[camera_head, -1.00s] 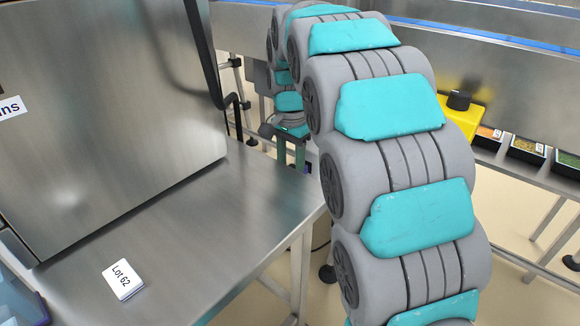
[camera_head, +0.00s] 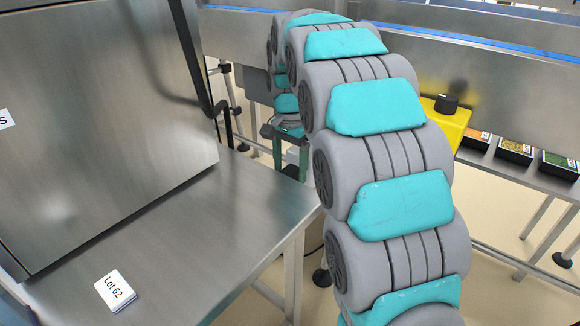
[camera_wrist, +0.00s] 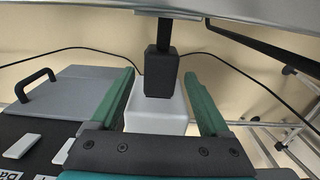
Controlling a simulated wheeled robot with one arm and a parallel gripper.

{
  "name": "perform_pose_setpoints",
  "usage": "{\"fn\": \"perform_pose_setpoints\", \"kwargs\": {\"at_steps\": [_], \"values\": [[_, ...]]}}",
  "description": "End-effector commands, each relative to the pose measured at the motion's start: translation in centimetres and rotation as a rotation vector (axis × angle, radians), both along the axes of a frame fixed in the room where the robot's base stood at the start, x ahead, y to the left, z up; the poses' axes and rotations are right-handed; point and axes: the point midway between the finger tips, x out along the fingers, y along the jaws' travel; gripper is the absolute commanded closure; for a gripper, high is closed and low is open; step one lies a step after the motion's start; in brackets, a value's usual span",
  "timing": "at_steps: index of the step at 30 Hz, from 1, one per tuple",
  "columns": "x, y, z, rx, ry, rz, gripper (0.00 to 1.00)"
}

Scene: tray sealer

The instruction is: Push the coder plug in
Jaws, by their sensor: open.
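In the wrist view, a black block (camera_wrist: 158,75) on a dark upright stem sits at the top of a white box-shaped part (camera_wrist: 155,115). They lie between the two green fingers of my gripper (camera_wrist: 165,90). The fingers are apart, with a gap visible on each side of the white part. I cannot tell for certain which part is the coder plug, or how far in it sits. In the head view, my gripper (camera_head: 292,150) is small and partly hidden behind my arm, beyond the steel table's far corner.
A grey panel with a black handle (camera_wrist: 38,85) lies left in the wrist view. Thin black cables run behind. In the head view, a steel table (camera_head: 190,235) with a Lot 62 card (camera_head: 117,291) stands left. A yellow part with a black knob (camera_head: 447,104) and filled trays (camera_head: 514,150) are right.

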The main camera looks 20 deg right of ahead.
Motion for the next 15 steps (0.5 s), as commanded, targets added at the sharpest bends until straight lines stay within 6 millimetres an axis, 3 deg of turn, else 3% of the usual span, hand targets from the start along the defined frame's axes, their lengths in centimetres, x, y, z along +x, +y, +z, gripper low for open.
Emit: {"fn": "perform_pose_setpoints", "kwargs": {"at_steps": [5,15], "values": [[0.1,0.0,0.8,0.000,-0.005,0.000,0.20],[0.1,0.0,5.6,-0.001,-0.004,0.000,0.20]]}}
